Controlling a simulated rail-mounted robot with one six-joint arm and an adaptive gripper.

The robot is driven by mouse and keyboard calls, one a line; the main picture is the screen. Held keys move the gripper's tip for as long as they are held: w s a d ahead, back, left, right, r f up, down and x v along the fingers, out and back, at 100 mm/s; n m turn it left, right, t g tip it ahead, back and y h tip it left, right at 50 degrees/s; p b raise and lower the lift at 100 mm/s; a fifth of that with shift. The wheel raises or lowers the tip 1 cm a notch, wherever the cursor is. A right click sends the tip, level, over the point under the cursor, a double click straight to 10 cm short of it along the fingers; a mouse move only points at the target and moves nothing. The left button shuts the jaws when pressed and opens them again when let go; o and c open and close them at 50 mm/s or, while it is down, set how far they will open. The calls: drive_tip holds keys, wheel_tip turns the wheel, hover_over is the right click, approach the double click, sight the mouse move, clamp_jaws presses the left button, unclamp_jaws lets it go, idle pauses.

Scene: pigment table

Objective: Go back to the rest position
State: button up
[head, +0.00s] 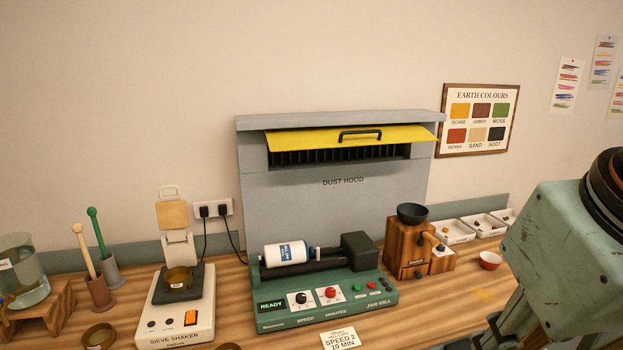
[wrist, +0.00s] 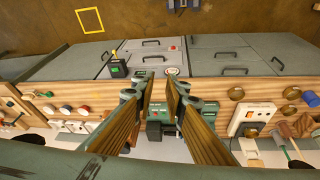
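My gripper (wrist: 160,76) shows in the wrist view. Its two long fingers stand apart with nothing between their tips, above the front edge of the table (wrist: 65,100). Through and beside the fingers I see part of the green jar mill (wrist: 187,121), partly hidden by them.
The sieve shaker (head: 175,318), pestles (head: 96,237) and a glass vessel (head: 25,265) stand left. The dust hood (head: 340,205) is behind the mill. Grey drawers (wrist: 225,60) lie below the table edge.

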drive_tip(key=s, duration=0.1)
drive_tip(key=s+a+f, duration=0.1)
drive_tip(key=shift+s+f, duration=0.2)
drive_tip(key=shift+s, duration=0.1)
idle(1.2)
